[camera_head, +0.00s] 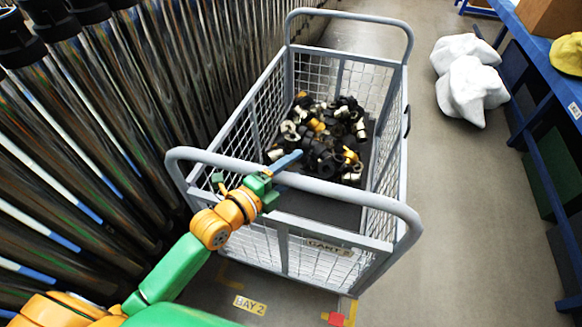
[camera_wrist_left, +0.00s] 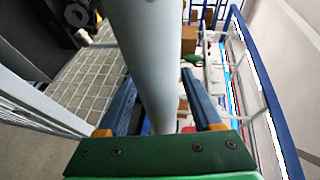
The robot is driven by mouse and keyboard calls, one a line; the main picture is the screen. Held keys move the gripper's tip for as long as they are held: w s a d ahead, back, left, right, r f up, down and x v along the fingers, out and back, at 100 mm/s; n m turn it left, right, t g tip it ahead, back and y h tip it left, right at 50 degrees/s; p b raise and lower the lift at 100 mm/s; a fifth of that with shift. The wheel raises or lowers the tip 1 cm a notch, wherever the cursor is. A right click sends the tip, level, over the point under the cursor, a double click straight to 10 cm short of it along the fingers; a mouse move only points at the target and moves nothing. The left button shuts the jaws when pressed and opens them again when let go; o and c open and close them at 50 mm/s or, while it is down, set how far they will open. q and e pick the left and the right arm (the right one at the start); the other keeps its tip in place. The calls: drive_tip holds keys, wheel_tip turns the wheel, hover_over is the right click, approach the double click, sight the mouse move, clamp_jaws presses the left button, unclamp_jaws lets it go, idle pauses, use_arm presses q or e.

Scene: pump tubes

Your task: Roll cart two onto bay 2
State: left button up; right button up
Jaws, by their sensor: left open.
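Cart two (camera_head: 330,244) is a grey wire-mesh cart with a "CART 2" plate on its near end. Its near push handle (camera_head: 345,193) is a thick grey bar. My left gripper (camera_head: 284,164) is at this handle, left of its middle. In the left wrist view the handle bar (camera_wrist_left: 150,60) passes between the blue fingers of the open gripper (camera_wrist_left: 163,88). Whether a finger touches the bar cannot be told. The yellow "BAY 2" floor label (camera_head: 249,305) lies in front of the cart's near end. Yellow floor marks show beside the cart's near corners. My right gripper is not in view.
Black, yellow and white fittings (camera_head: 325,135) lie in the cart. A rack of shiny tubes (camera_head: 80,130) stands close along the left. White sacks (camera_head: 468,80) lie on the floor at right, near a blue bench (camera_head: 530,55). The floor right of the cart is clear.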

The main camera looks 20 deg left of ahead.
use_arm(q)
drive_tip(key=shift+s, duration=0.1)
drive_tip(key=shift+s+r, duration=0.1)
drive_tip(key=c, duration=0.3)
clamp_jaws()
idle(0.8)
